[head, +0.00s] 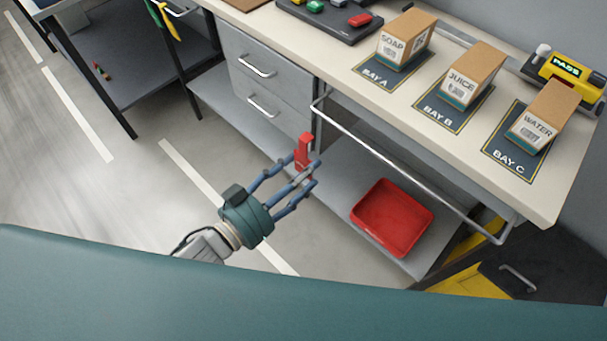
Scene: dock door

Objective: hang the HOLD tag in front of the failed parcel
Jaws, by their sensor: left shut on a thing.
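My left gripper (305,178) is shut on a red tag (305,148), held upright in front of the bench's drawers; no lettering on it can be read. Three parcels stand on dark mats on the bench: the SOAP parcel (406,38) on BAY A, the JUICE parcel (472,74) on BAY B and the WATER parcel (544,114) on BAY C. A yellow device (567,78) behind the WATER parcel has a green screen reading PASS. Which parcel failed cannot be told here. My right gripper is not in view.
A metal rail (400,170) runs along the bench front, right of the gripper. A red bin (392,217) sits on the lower shelf. A dark tray (330,22) with green and red pieces lies at the bench's back left. Open floor lies left.

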